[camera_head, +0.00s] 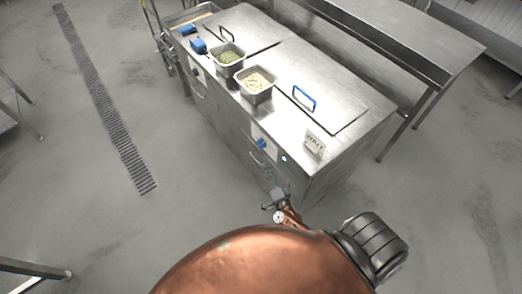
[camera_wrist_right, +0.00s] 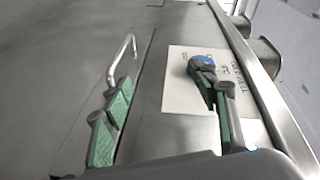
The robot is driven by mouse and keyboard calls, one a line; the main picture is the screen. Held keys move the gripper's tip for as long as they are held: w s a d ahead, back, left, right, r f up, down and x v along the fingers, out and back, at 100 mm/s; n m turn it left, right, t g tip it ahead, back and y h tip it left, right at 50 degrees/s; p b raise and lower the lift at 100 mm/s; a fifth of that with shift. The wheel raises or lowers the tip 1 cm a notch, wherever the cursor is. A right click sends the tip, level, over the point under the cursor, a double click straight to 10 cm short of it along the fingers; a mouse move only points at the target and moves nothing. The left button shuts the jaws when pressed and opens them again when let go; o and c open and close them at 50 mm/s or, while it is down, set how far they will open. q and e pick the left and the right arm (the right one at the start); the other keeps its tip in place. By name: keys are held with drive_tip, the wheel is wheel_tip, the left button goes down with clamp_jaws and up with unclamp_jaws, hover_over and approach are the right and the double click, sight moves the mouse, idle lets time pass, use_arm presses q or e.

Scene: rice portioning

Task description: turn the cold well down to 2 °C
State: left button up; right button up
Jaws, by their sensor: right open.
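The steel counter (camera_head: 330,158) has a white label plate (camera_head: 269,155) with a blue knob (camera_head: 262,143) on its front. In the right wrist view the plate (camera_wrist_right: 185,95) carries dark print that I cannot read, and the knob (camera_wrist_right: 203,62) shows just beyond one fingertip. I cannot tell whether they touch. My right gripper (camera_head: 274,194) is in front of the counter's near end, below the knob in the head view. In the wrist view its green-padded fingers (camera_wrist_right: 162,90) are spread wide with nothing between them. My left gripper is not in view.
A pan of green food (camera_head: 229,57) and a pan of pale food (camera_head: 257,84) stand on the counter. A lid with a blue handle (camera_head: 304,97) and a small WAIT sign (camera_head: 315,142) are also there. A bar handle (camera_wrist_right: 122,58) is beside the plate. Floor in front is clear.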

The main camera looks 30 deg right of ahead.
sight(261, 147)
drive_tip(key=w+d+r+m, duration=0.1)
drive_tip(key=w+r, duration=0.1)
drive_tip(key=w+r+m+h, duration=0.1)
drive_tip(key=w+r+m, duration=0.1)
drive_tip(key=w, duration=0.1)
drive_tip(key=w+d+r+m+h+b, duration=0.1)
drive_tip(key=w+r, duration=0.1)
drive_tip(key=w, duration=0.1)
drive_tip(key=shift+w+d+r+m+t, duration=0.2)
drive_tip(key=shift+w+d+m+t, duration=0.1)
drive_tip(key=shift+d+t, duration=0.1)
drive_tip(key=shift+w, duration=0.35)
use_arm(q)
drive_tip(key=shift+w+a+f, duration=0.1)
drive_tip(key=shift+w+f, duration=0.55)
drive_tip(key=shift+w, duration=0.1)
use_arm(e)
drive_tip(key=c, duration=1.1)
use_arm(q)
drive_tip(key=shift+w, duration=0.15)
use_arm(e)
drive_tip(key=shift+c, duration=0.3)
